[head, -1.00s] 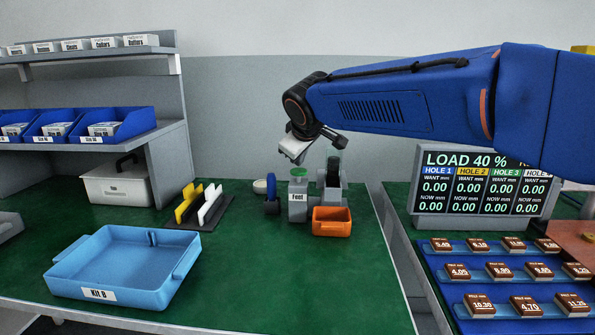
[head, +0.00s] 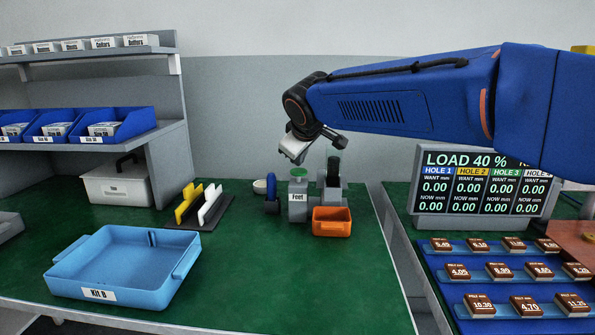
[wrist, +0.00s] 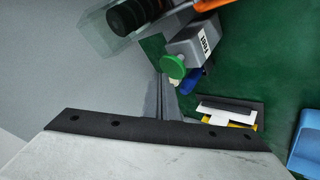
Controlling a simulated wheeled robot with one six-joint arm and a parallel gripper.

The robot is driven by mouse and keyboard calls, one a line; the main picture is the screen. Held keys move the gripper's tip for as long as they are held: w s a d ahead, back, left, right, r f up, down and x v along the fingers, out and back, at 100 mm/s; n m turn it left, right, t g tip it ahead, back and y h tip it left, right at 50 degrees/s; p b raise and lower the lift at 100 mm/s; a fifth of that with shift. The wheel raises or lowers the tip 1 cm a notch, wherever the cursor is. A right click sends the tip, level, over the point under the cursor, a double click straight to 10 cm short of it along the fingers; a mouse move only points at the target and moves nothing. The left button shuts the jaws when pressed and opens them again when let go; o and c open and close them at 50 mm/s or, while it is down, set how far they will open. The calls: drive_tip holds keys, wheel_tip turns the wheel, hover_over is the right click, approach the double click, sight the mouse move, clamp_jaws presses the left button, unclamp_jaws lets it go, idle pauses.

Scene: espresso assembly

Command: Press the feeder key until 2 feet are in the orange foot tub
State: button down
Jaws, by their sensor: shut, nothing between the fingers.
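The grey feeder (head: 298,208), labelled "Feet", stands on the green bench with a round green key (head: 298,172) on top. The key (wrist: 173,66) and the feeder's label side (wrist: 195,42) also show in the wrist view. The orange foot tub (head: 332,228) sits just right of the feeder; its edge (wrist: 213,4) shows at the top of the wrist view. I see no foot in the tub, but its floor is partly hidden. My gripper (head: 296,152) is shut and empty, just above the key with a gap between them.
A black cylinder (head: 333,171) stands behind the tub. Yellow and white upright pieces (head: 208,203) on a dark base are left of the feeder. A blue Kit B tray (head: 120,270) lies front left. A screen (head: 480,185) and pads stand right. The bench front is clear.

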sight(300, 172)
drive_tip(key=shift+f, duration=0.2)
drive_tip(key=shift+f, duration=0.25)
drive_tip(key=shift+f, duration=0.9)
idle(1.5)
drive_tip(key=shift+r, duration=1.5)
drive_tip(key=shift+r, duration=2.9)
drive_tip(key=shift+s, duration=0.15)
